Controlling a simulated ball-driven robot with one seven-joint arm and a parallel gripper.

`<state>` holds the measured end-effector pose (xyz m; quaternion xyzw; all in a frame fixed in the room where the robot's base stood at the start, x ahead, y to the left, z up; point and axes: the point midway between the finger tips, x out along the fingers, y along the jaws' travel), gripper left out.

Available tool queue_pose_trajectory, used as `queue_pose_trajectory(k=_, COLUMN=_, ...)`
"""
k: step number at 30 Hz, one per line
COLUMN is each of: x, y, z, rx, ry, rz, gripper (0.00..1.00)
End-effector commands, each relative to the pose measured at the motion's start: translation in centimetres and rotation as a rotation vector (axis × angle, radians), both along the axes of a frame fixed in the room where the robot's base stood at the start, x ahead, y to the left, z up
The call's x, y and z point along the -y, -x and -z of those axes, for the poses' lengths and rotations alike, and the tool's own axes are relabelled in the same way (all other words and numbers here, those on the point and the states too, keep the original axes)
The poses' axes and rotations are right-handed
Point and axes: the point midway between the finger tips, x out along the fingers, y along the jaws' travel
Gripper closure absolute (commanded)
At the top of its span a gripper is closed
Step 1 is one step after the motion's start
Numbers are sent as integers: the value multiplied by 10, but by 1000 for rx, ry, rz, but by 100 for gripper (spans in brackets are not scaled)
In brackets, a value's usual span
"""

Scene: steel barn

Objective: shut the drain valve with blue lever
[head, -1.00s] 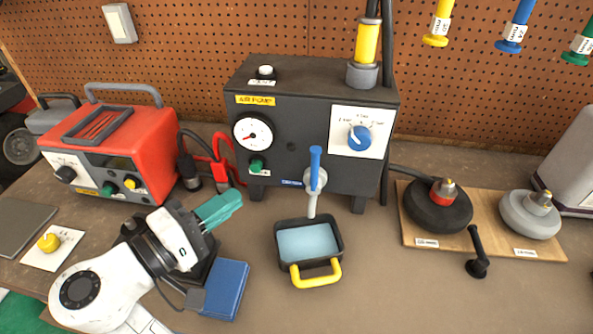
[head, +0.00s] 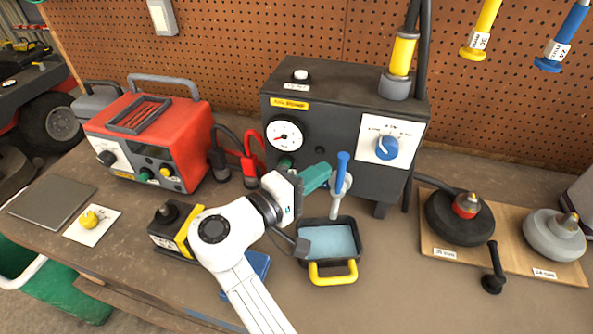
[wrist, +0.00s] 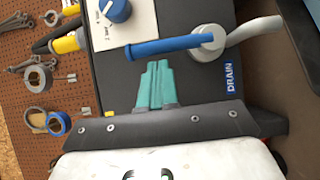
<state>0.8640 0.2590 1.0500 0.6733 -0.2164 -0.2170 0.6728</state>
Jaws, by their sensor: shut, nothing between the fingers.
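The drain valve's blue lever (head: 342,166) stands upright on the front of the black air pump box (head: 335,105), above its grey spout (head: 336,207). In the wrist view the blue lever (wrist: 168,49) runs out from the grey valve body (wrist: 207,40), beside a blue DRAIN label (wrist: 231,78). My gripper (head: 326,174) has its teal fingers together and empty, just left of the lever in the head view. In the wrist view the fingertips (wrist: 157,64) come up close to the lever's side; I cannot tell whether they touch it.
A black tray of water with a yellow handle (head: 333,279) stands under the spout. A blue knob (head: 387,148) sits on the box's right. A red charger (head: 150,140) is at left, two round weights on a board (head: 440,250) at right.

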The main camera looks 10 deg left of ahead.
Motion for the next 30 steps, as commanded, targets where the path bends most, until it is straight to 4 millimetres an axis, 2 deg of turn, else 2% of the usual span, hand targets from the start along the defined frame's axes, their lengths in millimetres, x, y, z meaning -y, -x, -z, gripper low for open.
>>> queue_pose_trajectory(k=4, x=7, y=-1, z=0, rx=-1, ry=1, rz=1, gripper=100)
queue_pose_trajectory(k=30, x=13, y=-1, z=-2, rx=4, ry=-81, rz=1, gripper=100)
